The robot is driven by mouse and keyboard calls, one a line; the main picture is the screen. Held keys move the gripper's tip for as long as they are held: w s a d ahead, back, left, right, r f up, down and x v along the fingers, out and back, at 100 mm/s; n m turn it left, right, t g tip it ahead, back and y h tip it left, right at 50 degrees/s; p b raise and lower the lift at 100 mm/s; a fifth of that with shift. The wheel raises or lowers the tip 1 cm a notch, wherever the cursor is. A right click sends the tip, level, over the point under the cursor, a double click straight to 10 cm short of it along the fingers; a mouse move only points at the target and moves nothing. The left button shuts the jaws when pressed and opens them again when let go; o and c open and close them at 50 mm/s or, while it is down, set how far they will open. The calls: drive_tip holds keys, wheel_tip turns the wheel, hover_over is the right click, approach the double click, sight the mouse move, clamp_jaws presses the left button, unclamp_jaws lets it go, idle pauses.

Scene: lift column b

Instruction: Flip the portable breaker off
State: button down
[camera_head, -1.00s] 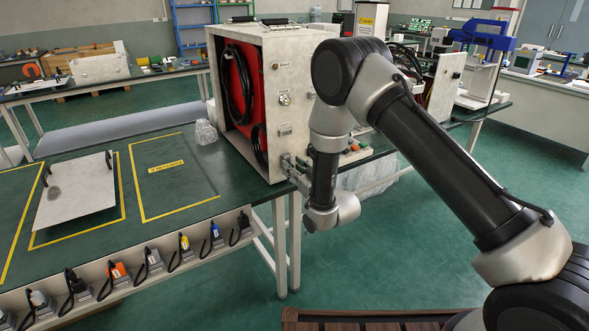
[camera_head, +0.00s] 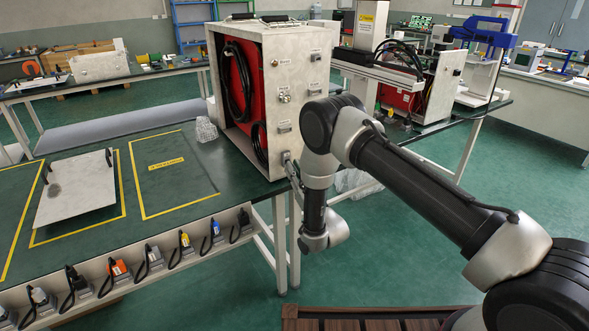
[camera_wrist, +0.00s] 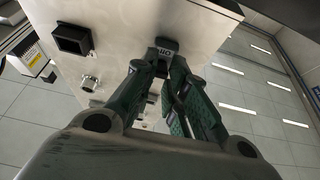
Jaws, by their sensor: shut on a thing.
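The portable breaker appears to be the light metal box (camera_head: 301,105) with an open left side showing red inside, standing at the right end of the green bench. Its front panel carries small fittings and labels. My gripper (camera_head: 288,160) is at the lower part of that panel. In the wrist view, both fingertips of my gripper (camera_wrist: 166,62) close on a small dark block (camera_wrist: 166,43) with pale lettering on the panel. I take it for the breaker's switch; its lettering is too small to read surely. The fingers hide part of it.
The green bench (camera_head: 172,215) has a metal plate with handles (camera_head: 75,190) at left and a clear crumpled item (camera_head: 206,130) beside the box. In the wrist view, a dark square socket (camera_wrist: 73,38) and round fitting (camera_wrist: 90,83) are nearby.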

drive_tip(key=shift+w, duration=0.1)
drive_tip(key=c, duration=1.4)
unclamp_jaws()
drive_tip(key=shift+c, duration=0.2)
wheel_tip(320, 180, up, 10)
drive_tip(key=shift+f, duration=0.1)
